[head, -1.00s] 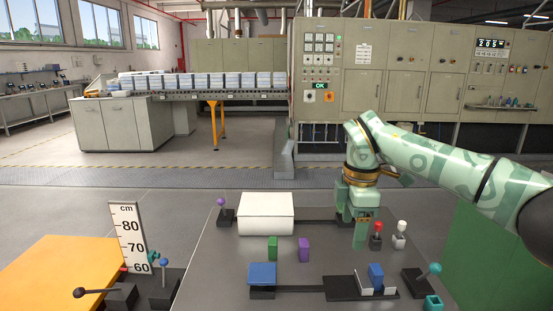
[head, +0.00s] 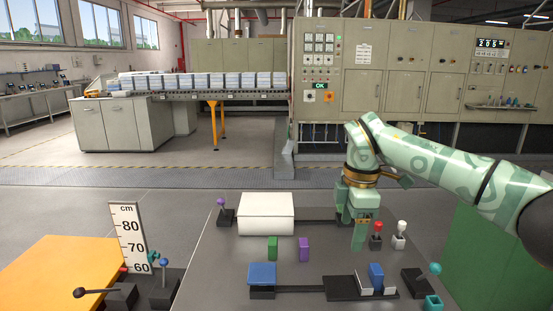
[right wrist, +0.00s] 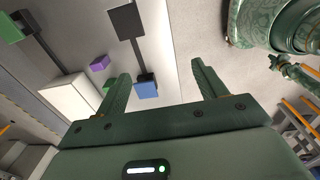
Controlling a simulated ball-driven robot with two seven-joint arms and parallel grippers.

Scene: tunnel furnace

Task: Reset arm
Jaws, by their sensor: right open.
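My right gripper (head: 360,232) hangs from the patterned green arm that comes in from the right in the head view. It points down over the back right of the grey table (head: 225,285), left of a red-knobbed lever (head: 377,230). In the right wrist view its two fingers (right wrist: 165,88) stand wide apart with nothing between them. A blue block (right wrist: 146,90) shows beyond the fingers there. My left gripper is not in view.
A white box (head: 266,213), a green block (head: 272,248), a purple block (head: 303,249) and a blue block (head: 262,274) stand on the table. An orange surface (head: 60,270) lies left.

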